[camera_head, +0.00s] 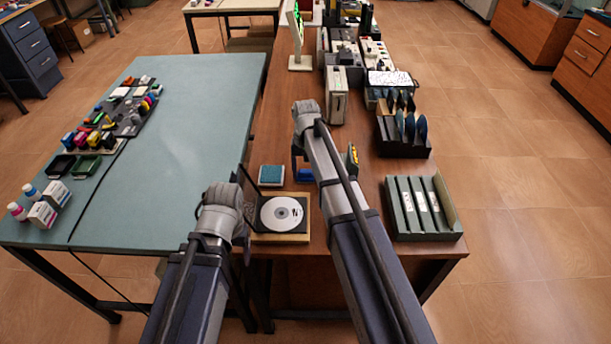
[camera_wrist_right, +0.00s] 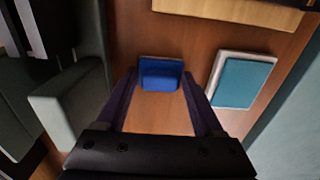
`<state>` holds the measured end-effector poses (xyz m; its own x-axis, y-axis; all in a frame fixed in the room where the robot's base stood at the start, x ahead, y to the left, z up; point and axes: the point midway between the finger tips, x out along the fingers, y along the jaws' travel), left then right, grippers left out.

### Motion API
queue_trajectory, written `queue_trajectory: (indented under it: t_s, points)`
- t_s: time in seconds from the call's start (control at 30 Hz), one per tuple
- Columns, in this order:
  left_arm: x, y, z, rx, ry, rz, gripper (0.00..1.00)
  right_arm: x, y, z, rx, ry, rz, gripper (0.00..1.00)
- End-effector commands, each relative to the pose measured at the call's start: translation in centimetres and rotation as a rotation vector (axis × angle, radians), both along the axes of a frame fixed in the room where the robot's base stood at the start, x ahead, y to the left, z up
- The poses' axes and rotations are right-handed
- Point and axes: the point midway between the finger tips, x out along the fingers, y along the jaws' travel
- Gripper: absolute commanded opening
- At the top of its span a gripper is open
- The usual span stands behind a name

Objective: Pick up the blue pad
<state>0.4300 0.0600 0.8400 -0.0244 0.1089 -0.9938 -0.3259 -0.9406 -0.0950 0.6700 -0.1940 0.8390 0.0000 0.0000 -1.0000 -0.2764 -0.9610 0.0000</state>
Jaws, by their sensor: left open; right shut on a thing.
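The blue pad (camera_wrist_right: 160,75) lies between the fingertips of my right gripper (camera_wrist_right: 162,82) in the right wrist view, over the brown table. The gripper is shut on it. I cannot tell whether the pad still touches the tabletop. In the head view a bit of the blue pad (camera_head: 305,175) shows beside my right arm, which hides much of that gripper. My left gripper (camera_head: 222,207) is at the left, near the disc case, with no object seen in it; its fingers are mostly hidden by the arm.
A teal pad on a light base (camera_head: 271,174) sits just left of the blue pad. An open case with a disc (camera_head: 281,214) is in front. A dark file rack (camera_head: 424,208) and a holder with blue discs (camera_head: 403,140) stand right. A green table (camera_head: 180,150) adjoins.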

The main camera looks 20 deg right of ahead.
Motion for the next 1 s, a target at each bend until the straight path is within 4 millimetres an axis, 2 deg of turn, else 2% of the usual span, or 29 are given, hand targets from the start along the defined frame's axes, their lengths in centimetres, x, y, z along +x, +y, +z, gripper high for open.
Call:
queue_trajectory:
  t_s: [0.27, 0.47, 1.0]
  points:
    - [0.0, 0.0, 0.2, 0.0, 0.0, 0.0, 0.75, 0.0, 0.0, 0.2, 0.0, 0.0, 0.0, 0.14]
    - [0.0, 0.0, 1.7, 0.0, 0.0, 0.0, 0.75, 0.0, 0.0, 1.6, 0.0, 0.0, 0.0, 0.14]
    - [0.0, 0.0, 9.4, 0.0, 0.0, 0.0, 0.75, 0.0, 0.0, 9.4, 0.0, 0.0, 0.0, 0.14]
